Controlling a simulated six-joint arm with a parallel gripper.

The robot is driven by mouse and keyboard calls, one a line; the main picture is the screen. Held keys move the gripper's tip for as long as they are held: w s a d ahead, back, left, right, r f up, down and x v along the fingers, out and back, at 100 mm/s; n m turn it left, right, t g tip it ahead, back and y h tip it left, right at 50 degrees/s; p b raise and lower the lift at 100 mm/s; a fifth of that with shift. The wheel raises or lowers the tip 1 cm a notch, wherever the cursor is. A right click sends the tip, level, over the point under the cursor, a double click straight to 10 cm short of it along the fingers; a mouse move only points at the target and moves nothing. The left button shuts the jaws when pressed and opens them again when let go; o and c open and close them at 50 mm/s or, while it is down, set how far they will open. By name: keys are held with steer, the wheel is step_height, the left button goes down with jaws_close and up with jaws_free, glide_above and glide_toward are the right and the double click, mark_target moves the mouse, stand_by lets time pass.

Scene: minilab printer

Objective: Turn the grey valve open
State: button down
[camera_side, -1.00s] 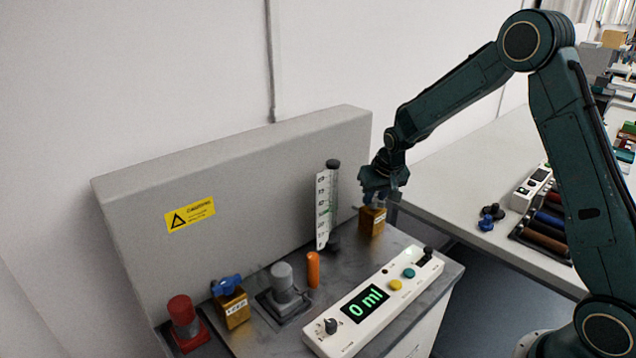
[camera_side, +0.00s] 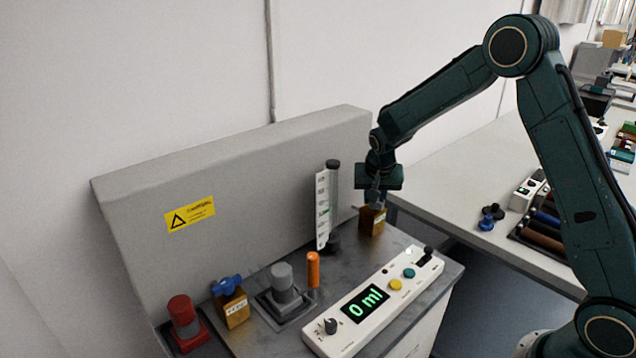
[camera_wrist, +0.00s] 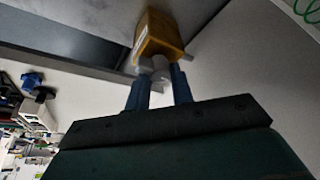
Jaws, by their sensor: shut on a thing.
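The grey valve (camera_wrist: 158,66) sits on a brass-coloured block (camera_side: 371,221) at the back right of the grey bench top. The block also shows in the wrist view (camera_wrist: 158,35). My gripper (camera_side: 378,196) is directly above the block, pointing down. In the wrist view its two blue fingers (camera_wrist: 160,80) are shut on the grey valve handle, one on each side. In the side view the handle is mostly hidden by my gripper.
A flow tube with a scale (camera_side: 332,205) stands close to the left of my gripper. An orange cylinder (camera_side: 313,270), a grey knob (camera_side: 283,278), a blue-handled valve (camera_side: 228,285) and a red knob (camera_side: 182,311) stand further left. A white panel (camera_side: 372,300) reading "0 ml" lies in front.

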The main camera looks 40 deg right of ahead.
steer(key=c, duration=1.2)
jaws_free()
steer(key=shift+r, duration=0.15)
steer(key=v, duration=1.3)
steer(key=shift+s+r, duration=0.2)
steer(key=shift+r, duration=0.05)
steer(key=shift+a, duration=0.15)
